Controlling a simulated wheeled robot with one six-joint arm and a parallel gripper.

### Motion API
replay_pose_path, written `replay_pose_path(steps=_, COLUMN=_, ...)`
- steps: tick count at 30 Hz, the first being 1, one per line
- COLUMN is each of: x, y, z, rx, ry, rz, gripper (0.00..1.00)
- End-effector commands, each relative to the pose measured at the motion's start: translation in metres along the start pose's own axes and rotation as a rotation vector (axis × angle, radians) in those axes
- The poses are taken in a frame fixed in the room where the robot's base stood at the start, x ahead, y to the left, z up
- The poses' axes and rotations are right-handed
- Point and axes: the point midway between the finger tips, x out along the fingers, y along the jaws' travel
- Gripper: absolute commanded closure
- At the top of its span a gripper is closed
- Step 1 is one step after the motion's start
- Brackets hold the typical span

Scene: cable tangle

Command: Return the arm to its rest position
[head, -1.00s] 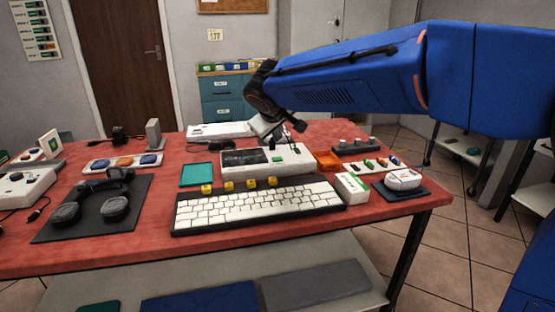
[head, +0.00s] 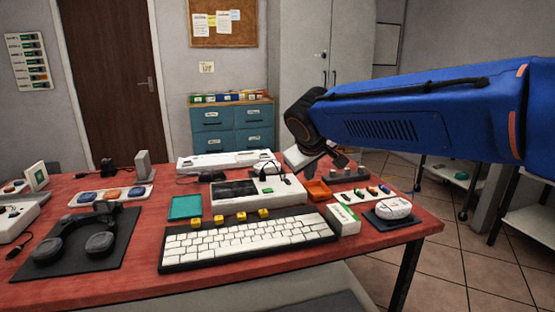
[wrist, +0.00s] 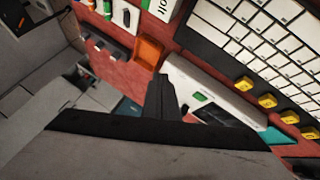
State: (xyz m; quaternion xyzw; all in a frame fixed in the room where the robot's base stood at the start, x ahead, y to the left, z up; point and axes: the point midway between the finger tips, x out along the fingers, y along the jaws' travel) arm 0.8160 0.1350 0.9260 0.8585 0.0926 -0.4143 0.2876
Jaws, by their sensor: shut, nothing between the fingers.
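My blue arm (head: 400,120) reaches in from the right in the head view. My gripper (wrist: 163,88) is shut with nothing between its fingers. In the head view it hangs above the back right of the red table (head: 120,283), near the white console (head: 228,203) and the orange tray (head: 318,190). In the wrist view the dark fingers stand out over the table, between the orange tray (wrist: 149,51) and the white console (wrist: 190,75). In the head view, the fingertips are hard to make out.
A keyboard (head: 248,240) with yellow blocks (head: 219,219) behind it lies at the front. Headphones (head: 85,235) lie on a dark mat at left. A white and green box (head: 343,220) and a white device (head: 393,208) stand at right. Blue cabinets (head: 232,128) stand behind.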

Motion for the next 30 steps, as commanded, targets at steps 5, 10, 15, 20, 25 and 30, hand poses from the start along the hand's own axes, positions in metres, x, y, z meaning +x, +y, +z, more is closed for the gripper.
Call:
replay_pose_path(steps=5, x=-0.016, y=0.030, z=0.083, rx=0.105, ry=-0.065, rz=-0.020, gripper=1.00)
replay_pose_path(steps=10, x=-0.030, y=0.041, z=0.160, rx=0.203, ry=-0.121, rz=-0.044, gripper=1.00)
replay_pose_path(steps=15, x=-0.044, y=0.038, z=0.234, rx=0.303, ry=-0.167, rz=-0.071, gripper=1.00)
replay_pose_path(steps=20, x=-0.055, y=0.025, z=0.299, rx=0.397, ry=-0.202, rz=-0.098, gripper=1.00)
replay_pose_path(steps=25, x=-0.063, y=0.002, z=0.359, rx=0.494, ry=-0.230, rz=-0.128, gripper=1.00)
replay_pose_path(steps=30, x=-0.066, y=-0.020, z=0.398, rx=0.562, ry=-0.244, rz=-0.151, gripper=1.00)
